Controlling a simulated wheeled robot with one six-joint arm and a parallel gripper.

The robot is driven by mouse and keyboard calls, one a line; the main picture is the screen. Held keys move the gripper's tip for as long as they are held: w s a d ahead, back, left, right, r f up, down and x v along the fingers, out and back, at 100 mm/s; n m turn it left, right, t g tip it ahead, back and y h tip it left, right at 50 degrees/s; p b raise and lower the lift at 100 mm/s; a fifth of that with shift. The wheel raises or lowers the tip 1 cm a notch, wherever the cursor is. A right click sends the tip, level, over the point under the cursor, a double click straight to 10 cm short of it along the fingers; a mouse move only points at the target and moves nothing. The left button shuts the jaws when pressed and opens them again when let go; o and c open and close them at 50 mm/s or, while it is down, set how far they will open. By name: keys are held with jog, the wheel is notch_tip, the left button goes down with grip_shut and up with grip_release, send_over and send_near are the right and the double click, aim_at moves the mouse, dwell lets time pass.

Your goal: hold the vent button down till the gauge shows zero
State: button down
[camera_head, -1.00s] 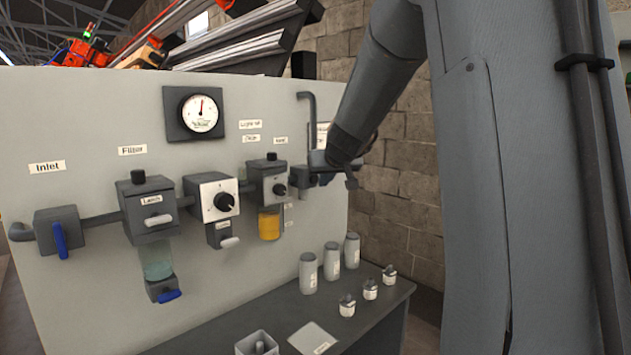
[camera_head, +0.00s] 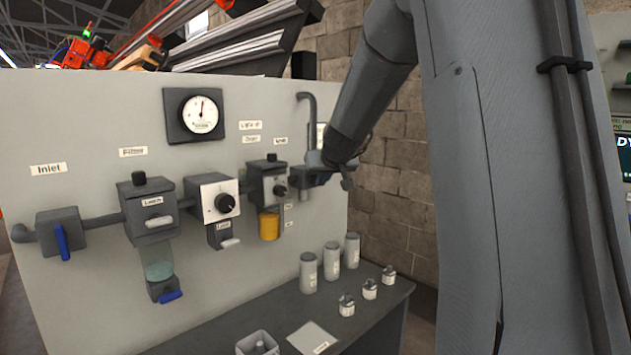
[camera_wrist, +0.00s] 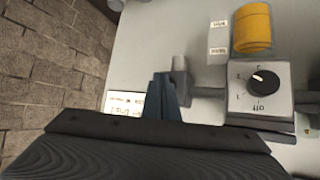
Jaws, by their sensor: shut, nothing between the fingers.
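The round white gauge (camera_head: 201,114) sits in a dark square housing high on the panel in the head view. Its needle points nearly straight up; its figures are too small to read. My gripper (camera_head: 318,175) is at the right end of the pipe row, close to the last grey fitting (camera_head: 299,178). In the wrist view my gripper's blue-grey fingers (camera_wrist: 165,92) are shut and empty, beside a grey cylindrical part (camera_wrist: 180,68) at the pipe's end. I cannot tell whether they touch it. No part is readable as the vent button; my arm and fingers hide some of this area.
A dial block (camera_wrist: 262,84) and amber bowl (camera_wrist: 252,27) are close to my fingers. A brick wall (camera_head: 395,200) stands right of the panel.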

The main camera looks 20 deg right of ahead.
jog(key=shift+w+a+p, duration=0.15)
jog(key=shift+w+p, duration=0.2)
jog(key=shift+w, duration=0.05)
dwell(1.4)
jog(key=shift+s, duration=0.1)
dwell(2.8)
jog(key=shift+s+d+b, duration=0.3)
jog(key=shift+s+b, duration=0.55)
jog(key=shift+b, duration=0.3)
jog(key=shift+s+d+b, duration=0.3)
jog(key=shift+s+b, duration=0.5)
jog(key=shift+b, duration=0.05)
jog(key=shift+s+d+b, duration=0.3)
jog(key=shift+s+b, duration=0.5)
jog(key=shift+b, duration=0.1)
jog(key=shift+s+d+b, duration=0.3)
jog(key=shift+s+b, duration=0.5)
jog(key=shift+b, duration=0.05)
